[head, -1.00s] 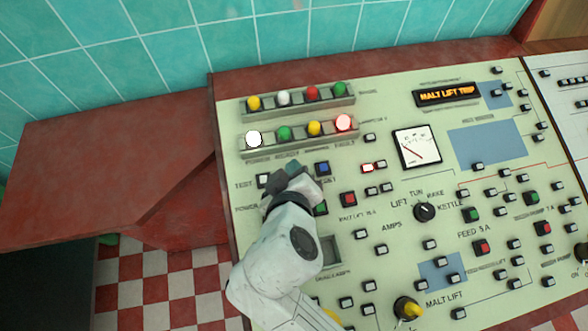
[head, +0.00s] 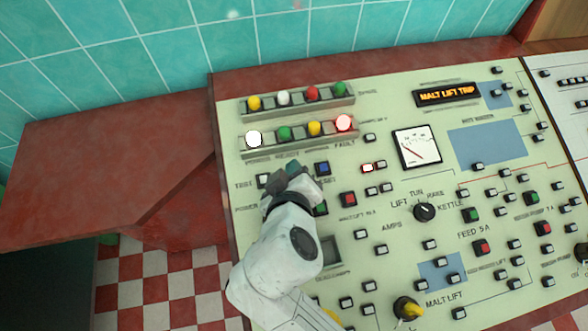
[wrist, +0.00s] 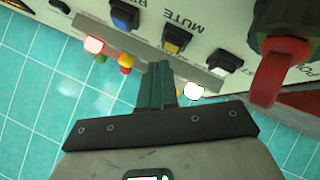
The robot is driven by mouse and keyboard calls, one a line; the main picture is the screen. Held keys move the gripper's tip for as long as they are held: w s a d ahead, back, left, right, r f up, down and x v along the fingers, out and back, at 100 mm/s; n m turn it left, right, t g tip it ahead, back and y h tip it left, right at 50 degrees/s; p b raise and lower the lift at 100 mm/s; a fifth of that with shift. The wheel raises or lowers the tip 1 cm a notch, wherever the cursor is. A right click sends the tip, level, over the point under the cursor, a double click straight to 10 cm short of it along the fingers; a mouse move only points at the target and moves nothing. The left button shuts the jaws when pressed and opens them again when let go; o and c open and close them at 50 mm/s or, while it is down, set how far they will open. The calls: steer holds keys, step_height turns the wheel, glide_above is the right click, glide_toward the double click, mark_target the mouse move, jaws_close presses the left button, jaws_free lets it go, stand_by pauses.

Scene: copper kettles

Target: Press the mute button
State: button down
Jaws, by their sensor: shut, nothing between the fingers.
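The mute button is the yellow button (wrist: 175,38) in the wrist view, with the word MUTE printed beside it on the panel. It sits between a blue button (wrist: 123,14) and a white button (wrist: 222,62). My gripper (wrist: 160,68) is shut and empty, its dark green fingertips just short of the yellow button in the picture; I cannot tell whether they touch. In the head view my gripper (head: 292,167) hides the yellow button, with the white button (head: 263,180) to its left and the blue button (head: 322,168) to its right.
Rows of coloured lamps sit beyond the buttons; a white lamp (head: 254,139) and a red lamp (head: 344,122) are lit. A display (head: 446,94) reads MALT LIFT TRIP. A red-handled switch (wrist: 280,70) stands out from the panel near the white button in the wrist view.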

steer(key=shift+f, duration=0.1)
steer(key=shift+w+f, duration=0.1)
steer(key=shift+f, duration=0.2)
steer(key=shift+f+b, duration=0.4)
steer(key=shift+f, duration=0.1)
stand_by(1.1)
steer(key=shift+r+p, duration=0.75)
steer(key=shift+r, duration=0.05)
steer(key=r+p, duration=0.2)
steer(key=s+r+p, duration=0.1)
steer(key=r+p, duration=0.1)
steer(key=r, duration=0.1)
steer(key=shift+s+d+p, duration=0.1)
steer(key=shift+p, duration=0.25)
